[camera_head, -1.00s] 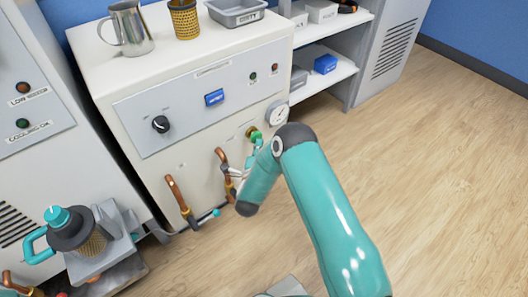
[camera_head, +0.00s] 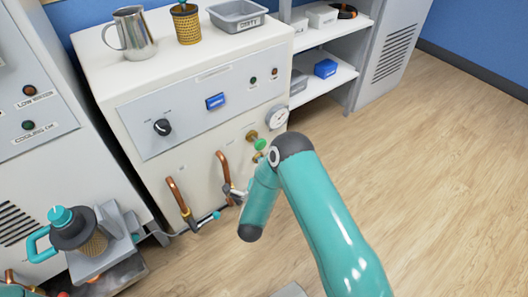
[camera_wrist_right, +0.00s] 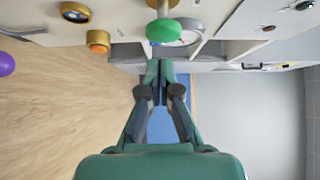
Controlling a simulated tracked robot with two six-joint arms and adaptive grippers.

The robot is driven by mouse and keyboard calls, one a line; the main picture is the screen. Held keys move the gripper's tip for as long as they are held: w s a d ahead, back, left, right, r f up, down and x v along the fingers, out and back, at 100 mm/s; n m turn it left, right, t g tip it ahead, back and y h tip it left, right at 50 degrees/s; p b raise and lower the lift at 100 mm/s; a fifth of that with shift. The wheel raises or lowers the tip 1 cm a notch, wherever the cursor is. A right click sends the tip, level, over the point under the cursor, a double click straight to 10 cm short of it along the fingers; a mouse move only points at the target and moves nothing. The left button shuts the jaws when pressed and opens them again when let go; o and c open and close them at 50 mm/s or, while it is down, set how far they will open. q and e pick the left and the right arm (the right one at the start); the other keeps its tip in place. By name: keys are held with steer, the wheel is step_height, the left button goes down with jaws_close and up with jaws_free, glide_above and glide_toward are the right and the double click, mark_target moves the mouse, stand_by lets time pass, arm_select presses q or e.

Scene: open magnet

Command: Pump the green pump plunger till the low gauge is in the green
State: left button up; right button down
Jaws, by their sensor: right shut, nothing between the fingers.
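The green pump plunger (camera_head: 260,144) sticks out of a brass fitting (camera_head: 252,136) on the front of the white cabinet. In the right wrist view its round green knob (camera_wrist_right: 163,30) is just beyond my right gripper (camera_wrist_right: 160,68). That gripper is shut and empty, its tips apart from the knob. In the head view my right arm hides the gripper. The low gauge (camera_head: 277,116) is a round white dial right of the plunger; its needle is too small to read. It is partly behind the green knob in the wrist view (camera_wrist_right: 192,30). My left gripper is not in view.
Copper pipes (camera_head: 224,166) with a valve handle (camera_head: 209,217) stand left of the plunger. A brass fitting (camera_wrist_right: 98,40) lies below it. A metal jug (camera_head: 131,34), a mesh basket (camera_head: 187,24) and a grey tray (camera_head: 238,15) are on the cabinet. Floor to the right is clear.

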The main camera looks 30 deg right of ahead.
steer(key=p+v, duration=0.1)
steer(key=v, duration=0.5)
steer(key=shift+d, duration=0.15)
stand_by(0.5)
